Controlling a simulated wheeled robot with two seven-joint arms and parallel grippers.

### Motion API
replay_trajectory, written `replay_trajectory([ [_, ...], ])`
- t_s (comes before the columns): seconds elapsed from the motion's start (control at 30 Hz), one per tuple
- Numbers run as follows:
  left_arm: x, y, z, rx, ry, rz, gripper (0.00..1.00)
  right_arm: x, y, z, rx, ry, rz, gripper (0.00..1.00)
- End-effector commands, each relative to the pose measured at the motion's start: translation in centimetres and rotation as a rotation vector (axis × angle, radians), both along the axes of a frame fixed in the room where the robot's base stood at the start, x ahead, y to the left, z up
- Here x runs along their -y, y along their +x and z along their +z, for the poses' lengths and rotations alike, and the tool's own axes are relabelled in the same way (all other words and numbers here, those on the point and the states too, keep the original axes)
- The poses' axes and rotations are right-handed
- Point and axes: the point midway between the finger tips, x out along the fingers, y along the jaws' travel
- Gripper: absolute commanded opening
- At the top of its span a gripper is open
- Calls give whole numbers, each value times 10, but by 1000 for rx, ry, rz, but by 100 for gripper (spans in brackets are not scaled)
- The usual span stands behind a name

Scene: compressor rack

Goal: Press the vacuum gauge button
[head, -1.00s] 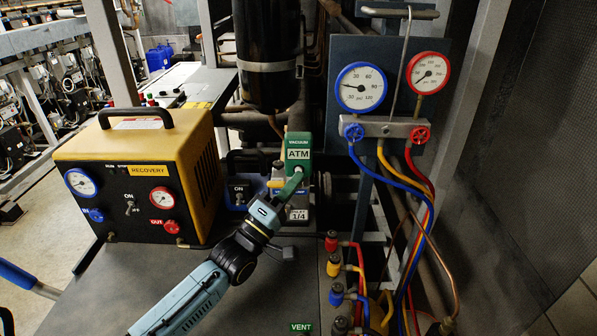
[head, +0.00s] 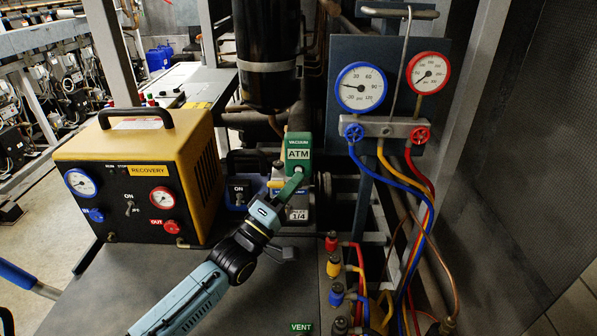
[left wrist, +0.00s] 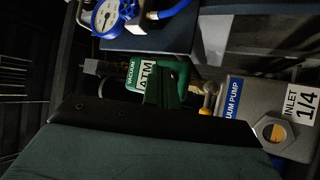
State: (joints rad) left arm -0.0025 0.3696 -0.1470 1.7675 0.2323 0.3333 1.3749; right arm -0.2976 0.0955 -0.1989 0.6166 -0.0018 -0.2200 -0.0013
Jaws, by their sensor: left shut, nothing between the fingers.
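The vacuum gauge (head: 299,141) is a small green box whose display reads ATM. It stands above the vacuum pump (head: 299,215) and also shows, turned sideways, in the left wrist view (left wrist: 146,74). My left gripper (head: 297,176) is shut and empty. Its green fingertips are at the lower front of the gauge, just under the display. They cover the button area, so I cannot tell whether they touch or press the button. In the left wrist view the fingers (left wrist: 163,88) overlap the gauge's face. My right gripper is not in view.
A yellow recovery unit (head: 140,165) stands left of the arm. A manifold with a blue gauge (head: 361,88) and a red gauge (head: 428,73) hangs at right. Its hoses (head: 427,225) run down to several coloured fittings (head: 333,268). A black cylinder (head: 266,60) stands behind the pump.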

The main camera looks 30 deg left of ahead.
Motion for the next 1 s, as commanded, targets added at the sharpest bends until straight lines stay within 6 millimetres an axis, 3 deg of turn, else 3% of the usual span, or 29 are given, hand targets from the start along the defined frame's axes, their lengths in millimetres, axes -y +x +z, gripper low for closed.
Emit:
replay_trajectory([
  [1.0, -4, 8, 0, 0, 0, 0, 0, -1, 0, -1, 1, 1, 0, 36],
])
